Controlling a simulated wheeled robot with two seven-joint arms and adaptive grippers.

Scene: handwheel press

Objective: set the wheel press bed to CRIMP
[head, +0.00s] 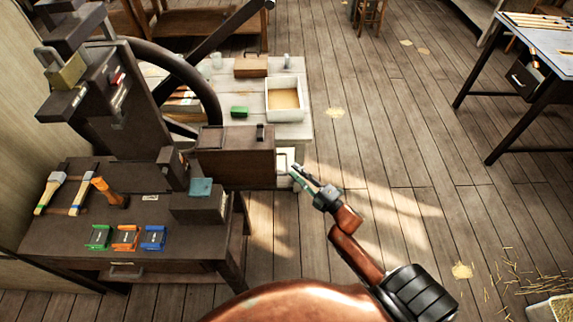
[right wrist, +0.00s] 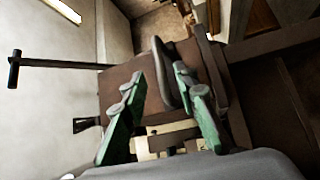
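The wheel press (head: 125,105) stands at the left in the head view, with a large dark handwheel (head: 208,92) on its right side. A dark brown block (head: 236,152), which may be part of the bed, sits low beside the press column. A pale plate (head: 284,163) shows at the block's right end. My right gripper (head: 295,173) is just right of this plate, its green fingers pointing toward it. In the right wrist view the fingers (right wrist: 160,100) are apart, with cream strips (right wrist: 168,136) beyond them. No CRIMP marking is readable. My left gripper is out of view.
Green, orange and blue blocks (head: 126,237) and several hand tools lie on the dark bench (head: 60,235). A pale table (head: 300,125) behind carries a white tray (head: 285,113) and a green block (head: 239,112). The plank floor at right is open up to a desk (head: 540,60).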

